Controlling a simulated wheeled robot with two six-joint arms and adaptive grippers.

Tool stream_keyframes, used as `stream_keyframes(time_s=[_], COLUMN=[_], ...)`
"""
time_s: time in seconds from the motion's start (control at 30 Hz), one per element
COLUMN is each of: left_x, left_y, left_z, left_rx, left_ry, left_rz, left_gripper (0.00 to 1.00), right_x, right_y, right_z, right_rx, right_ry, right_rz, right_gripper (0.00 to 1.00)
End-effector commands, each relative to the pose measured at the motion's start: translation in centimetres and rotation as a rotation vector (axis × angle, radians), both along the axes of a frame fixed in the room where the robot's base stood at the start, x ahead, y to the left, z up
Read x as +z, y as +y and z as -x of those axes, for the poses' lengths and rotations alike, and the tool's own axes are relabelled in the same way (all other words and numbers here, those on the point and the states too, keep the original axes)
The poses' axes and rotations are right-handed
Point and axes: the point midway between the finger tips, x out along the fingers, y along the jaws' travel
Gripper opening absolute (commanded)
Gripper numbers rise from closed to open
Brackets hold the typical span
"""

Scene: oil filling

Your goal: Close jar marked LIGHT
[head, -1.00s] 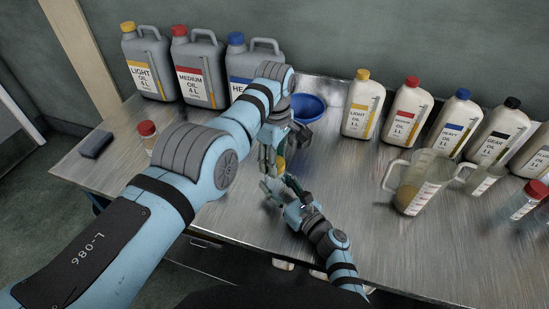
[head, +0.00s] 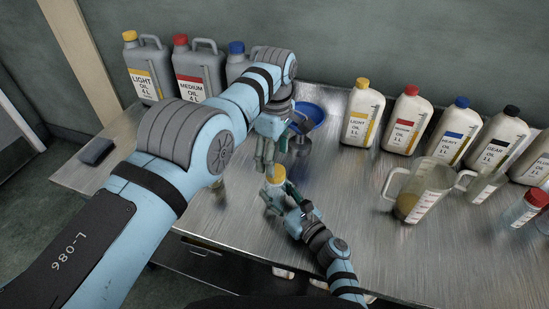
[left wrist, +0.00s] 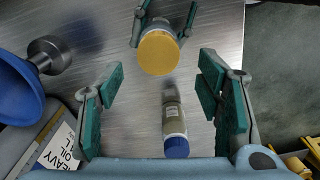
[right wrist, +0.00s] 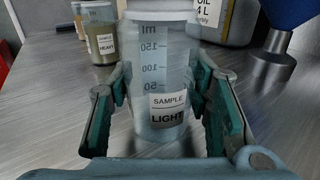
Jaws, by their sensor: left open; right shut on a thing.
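The jar marked LIGHT (right wrist: 160,95) stands upright between the fingers of my right gripper (right wrist: 160,115), which is shut on it. Its yellow lid (left wrist: 158,52) is on top in the left wrist view; the lid also shows in the head view (head: 276,172). I cannot tell how tightly the lid sits. My left gripper (head: 264,158) is open, empty and pointing down, just above and left of the lid in the head view. In the left wrist view, the lid lies beyond the open fingers (left wrist: 162,90), not between them.
A blue-capped sample jar (left wrist: 172,125) stands close by; the HEAVY sample (right wrist: 103,42) shows in the right wrist view. A blue funnel (head: 312,113) is behind my left gripper. A measuring jug (head: 422,190) and several bottles stand at right.

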Motion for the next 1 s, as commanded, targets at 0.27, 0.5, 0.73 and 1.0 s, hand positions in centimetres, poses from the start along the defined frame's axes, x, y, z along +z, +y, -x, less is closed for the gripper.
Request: stream_keyframes(time_s=[0.27, 0.5, 0.73, 1.0], left_x=[2.2, 3.1, 3.1, 1.5], left_y=[-0.1, -0.2, -0.2, -0.2], left_z=[-0.7, -0.1, -0.1, -0.1], left_rx=[0.093, 0.585, 0.614, 0.612], left_ry=[-0.034, -0.01, -0.009, -0.007], left_rz=[0.004, 0.003, 0.003, 0.0], left_gripper=[0.57, 0.57, 0.57, 0.57], right_x=[0.0, 0.0, 0.0, 0.0], right_y=[0.0, 0.0, 0.0, 0.0], right_z=[0.0, 0.0, 0.0, 0.0], right_rx=[0.0, 0.0, 0.0, 0.0], right_ry=[0.0, 0.0, 0.0, 0.0], right_rz=[0.0, 0.0, 0.0, 0.0], right_gripper=[0.0, 0.0, 0.0, 0.0])
